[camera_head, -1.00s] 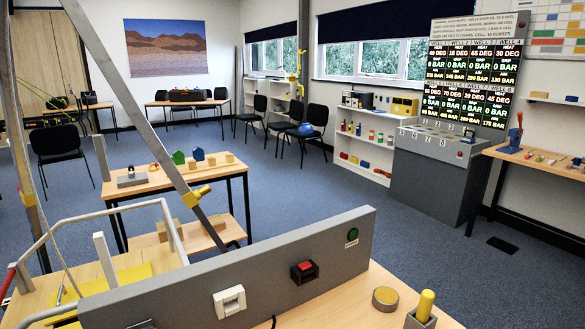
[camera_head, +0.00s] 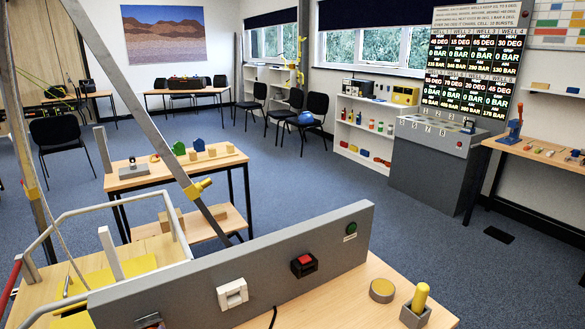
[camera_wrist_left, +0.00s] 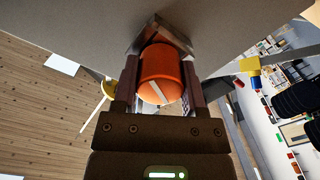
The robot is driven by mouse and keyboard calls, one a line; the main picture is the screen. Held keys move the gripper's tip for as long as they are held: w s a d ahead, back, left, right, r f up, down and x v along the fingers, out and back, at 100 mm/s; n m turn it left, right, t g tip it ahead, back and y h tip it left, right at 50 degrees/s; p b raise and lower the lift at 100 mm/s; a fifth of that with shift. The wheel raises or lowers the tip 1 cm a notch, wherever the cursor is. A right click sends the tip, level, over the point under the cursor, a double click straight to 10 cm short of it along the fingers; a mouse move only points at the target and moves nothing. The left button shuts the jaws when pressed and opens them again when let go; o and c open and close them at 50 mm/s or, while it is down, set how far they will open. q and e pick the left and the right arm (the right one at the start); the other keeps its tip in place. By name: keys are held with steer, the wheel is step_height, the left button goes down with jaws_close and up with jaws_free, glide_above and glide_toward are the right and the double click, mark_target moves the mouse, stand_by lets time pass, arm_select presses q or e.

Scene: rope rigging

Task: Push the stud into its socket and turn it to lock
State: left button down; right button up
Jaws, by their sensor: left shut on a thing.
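In the left wrist view my left gripper (camera_wrist_left: 160,68) is shut on an orange rounded stud (camera_wrist_left: 158,90) with a pale line across its end. The stud sits between the two fingers. Just beyond it is an angular metal-edged fitting (camera_wrist_left: 163,28) against a grey surface (camera_wrist_left: 85,18); this may be the socket. I cannot tell how deep the stud sits in it. In the head view neither gripper shows. A grey panel (camera_head: 200,290) stands there, with a partly cut-off metal fitting (camera_head: 148,321) at its lower left.
The panel carries a white switch (camera_head: 232,294), a red button (camera_head: 304,264) and a green button (camera_head: 350,228). A yellow peg (camera_head: 420,297) in a grey block and a round disc (camera_head: 382,290) stand on the bench (camera_head: 345,305). A slanted grey bar (camera_head: 130,95) crosses the left side.

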arm_select(q)
steer(key=m+p, duration=0.1)
steer(key=m, duration=0.1)
steer(key=shift+r+m+p, duration=0.2)
steer(key=shift+m+p, duration=0.15)
steer(key=shift+m, duration=1.05)
steer(key=shift+f+m, duration=0.2)
steer(key=shift+m, duration=0.3)
steer(key=m+p, duration=0.1)
steer(key=m, duration=0.2)
steer(key=shift+r, duration=0.1)
steer(key=shift+m+p, duration=0.35)
steer(key=shift+m, duration=0.85)
steer(key=shift+f+m, duration=0.2)
steer(key=shift+m, duration=0.2)
